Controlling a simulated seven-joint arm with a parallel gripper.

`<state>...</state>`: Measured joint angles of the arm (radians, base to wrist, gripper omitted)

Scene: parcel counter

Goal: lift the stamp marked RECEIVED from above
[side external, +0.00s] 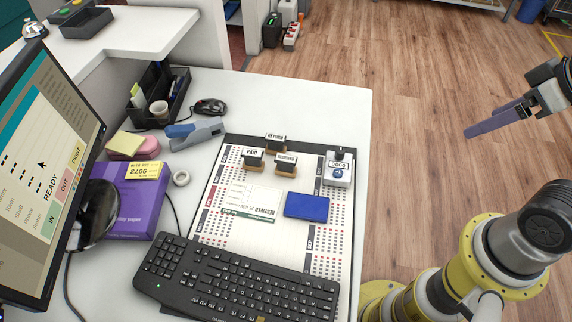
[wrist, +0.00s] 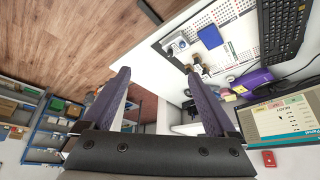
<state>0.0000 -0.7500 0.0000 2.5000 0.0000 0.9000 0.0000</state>
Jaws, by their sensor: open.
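The stamp marked RECEIVED (side external: 286,163) stands upright on the printed desk mat (side external: 233,146), its label small but apparently readable. The PAID stamp (side external: 252,158) stands just left of it and the RETURN stamp (side external: 275,142) just behind. In the wrist view the stamps (wrist: 196,66) are a small dark cluster beyond the right finger, too small to tell apart. My gripper (side external: 468,132) is well to the right of the counter, over the floor, far from the stamps. In the wrist view its two purple fingers (wrist: 158,72) are wide apart with nothing between them.
A blue ink pad (side external: 306,206) and a small grey device (side external: 338,170) lie close to the stamps. A keyboard (side external: 238,280) is in front, a stapler (side external: 198,132), tape roll (side external: 181,178) and purple box (side external: 128,205) to the left. The counter's right strip is clear.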

